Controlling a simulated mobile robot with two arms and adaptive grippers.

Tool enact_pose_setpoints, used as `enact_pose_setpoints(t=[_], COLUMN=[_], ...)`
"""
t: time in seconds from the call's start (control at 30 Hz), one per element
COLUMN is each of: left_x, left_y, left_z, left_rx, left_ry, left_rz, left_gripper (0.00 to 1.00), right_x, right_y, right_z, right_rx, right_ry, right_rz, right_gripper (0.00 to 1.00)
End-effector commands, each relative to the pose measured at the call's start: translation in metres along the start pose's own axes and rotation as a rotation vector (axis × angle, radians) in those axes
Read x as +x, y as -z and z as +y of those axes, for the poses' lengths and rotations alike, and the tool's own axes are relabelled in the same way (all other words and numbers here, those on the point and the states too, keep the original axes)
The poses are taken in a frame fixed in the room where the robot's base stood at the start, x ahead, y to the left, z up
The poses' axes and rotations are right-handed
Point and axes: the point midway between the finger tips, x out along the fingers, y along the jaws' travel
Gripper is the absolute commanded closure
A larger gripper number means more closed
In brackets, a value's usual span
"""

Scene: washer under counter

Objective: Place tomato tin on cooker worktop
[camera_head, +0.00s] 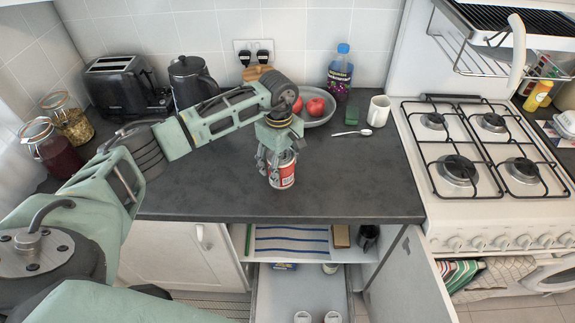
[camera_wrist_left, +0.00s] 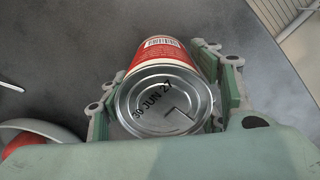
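A red and white tin (camera_head: 282,172) is upright at the dark grey worktop (camera_head: 345,185), left of the cooker; I cannot tell whether it touches the surface. In the left wrist view the tin (camera_wrist_left: 165,100) shows its silver end with a printed date. My left gripper (camera_head: 277,163) reaches down around the tin. In the wrist view its fingers (camera_wrist_left: 165,112) stand on both sides, very close to the tin; firm contact is not clear. My right gripper is out of view.
A white gas cooker (camera_head: 412,160) stands right of the worktop. A plate of red fruit (camera_head: 316,107), a spoon (camera_head: 352,133), a white mug (camera_head: 378,111) and a bottle (camera_head: 340,73) are behind the tin. A cupboard door (camera_head: 408,283) stands open below. The worktop's right front is clear.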

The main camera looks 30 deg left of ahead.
Motion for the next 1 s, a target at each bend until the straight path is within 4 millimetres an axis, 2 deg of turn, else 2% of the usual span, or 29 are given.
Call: enact_pose_setpoints(t=[0.17, 0.47, 0.6, 0.63, 1.0], left_x=[-0.001, -0.002, -0.011, -0.012, -0.091], left_y=[0.000, 0.000, 0.000, 0.001, 0.001], left_z=[-0.001, -0.001, 0.000, 0.001, 0.001], left_rx=[-0.001, -0.001, -0.001, 0.000, -0.001], left_ry=[0.000, -0.001, -0.003, -0.006, -0.007], left_rz=[0.002, 0.001, 0.001, 0.002, 0.004], left_gripper=[0.27, 0.27, 0.27, 0.27, 0.27], right_x=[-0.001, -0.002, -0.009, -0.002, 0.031], right_y=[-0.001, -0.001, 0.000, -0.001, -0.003], right_z=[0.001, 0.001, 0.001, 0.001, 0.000], right_rx=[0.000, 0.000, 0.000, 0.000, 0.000], right_ry=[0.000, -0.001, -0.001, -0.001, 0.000], right_rz=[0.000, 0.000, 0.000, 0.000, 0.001], right_gripper=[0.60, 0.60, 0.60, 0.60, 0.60])
